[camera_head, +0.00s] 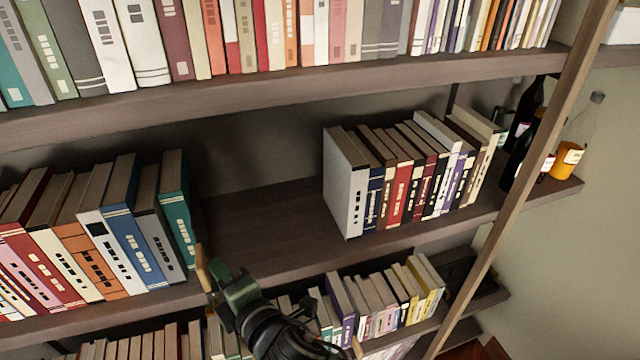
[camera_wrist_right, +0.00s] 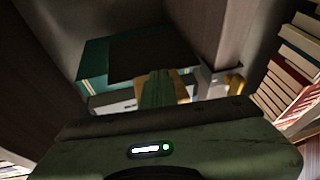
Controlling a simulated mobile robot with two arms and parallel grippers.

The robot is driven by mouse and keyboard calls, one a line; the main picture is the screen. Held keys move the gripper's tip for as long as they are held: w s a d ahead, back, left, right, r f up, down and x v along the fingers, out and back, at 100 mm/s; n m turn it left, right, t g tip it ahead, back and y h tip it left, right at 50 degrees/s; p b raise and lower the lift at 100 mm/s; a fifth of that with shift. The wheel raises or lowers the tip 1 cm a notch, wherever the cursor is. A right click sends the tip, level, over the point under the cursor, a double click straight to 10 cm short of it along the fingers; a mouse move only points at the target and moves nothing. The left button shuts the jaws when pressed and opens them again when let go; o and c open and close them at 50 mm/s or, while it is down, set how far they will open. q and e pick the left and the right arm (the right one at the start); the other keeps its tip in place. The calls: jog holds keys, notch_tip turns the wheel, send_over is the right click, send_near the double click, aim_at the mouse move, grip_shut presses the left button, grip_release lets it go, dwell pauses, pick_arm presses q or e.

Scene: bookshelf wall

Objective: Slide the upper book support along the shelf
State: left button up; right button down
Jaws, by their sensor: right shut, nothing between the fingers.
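The upper book support (camera_head: 202,266) is a small tan upright piece at the front of the middle shelf, just right of the teal book (camera_head: 178,215). My right gripper (camera_head: 218,270), dark green, is shut and empty, with its fingertips at the right side of the support. I cannot tell whether they touch it. In the right wrist view the shut fingers (camera_wrist_right: 157,86) partly cover the tan support (camera_wrist_right: 184,84), with the teal book (camera_wrist_right: 95,62) beyond. My left gripper is not in view.
The middle shelf (camera_head: 270,225) is bare between the support and a row of books starting with a white one (camera_head: 346,190). Bottles (camera_head: 578,140) stand at its right end. A slanted wooden post (camera_head: 535,160) crosses in front. The full upper shelf (camera_head: 270,92) is overhead.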

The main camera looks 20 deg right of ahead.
jog(key=d+p, duration=0.1)
jog(key=d, duration=0.3)
jog(key=shift+p, duration=0.3)
dwell(0.3)
